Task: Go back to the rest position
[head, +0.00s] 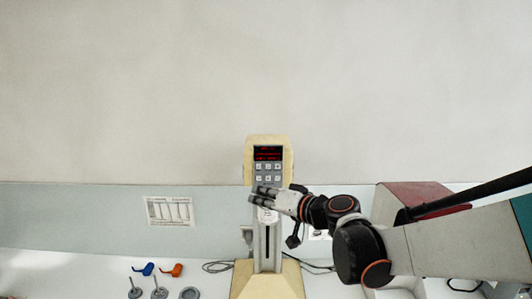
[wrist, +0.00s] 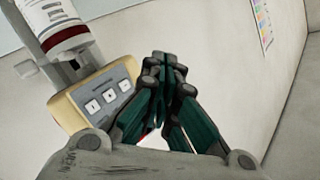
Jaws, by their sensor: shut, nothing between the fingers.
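My gripper (head: 267,196) is shut and empty. In the head view it is in front of the upper column of a cream machine (head: 268,144), just below the machine's keypad and red lit display (head: 267,153). I cannot tell whether it touches the machine. In the wrist view the gripper fingers (wrist: 165,75) are together, to the right of a cream panel with buttons (wrist: 108,98). The fingers hide part of what lies behind them.
Blue (head: 144,269) and orange (head: 172,270) small parts and several grey metal pieces (head: 159,293) lie on the bench at lower left. Cables run beside the machine base (head: 240,280). A paper sheet (head: 170,211) is on the back wall. A red-topped box (head: 415,194) stands at right.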

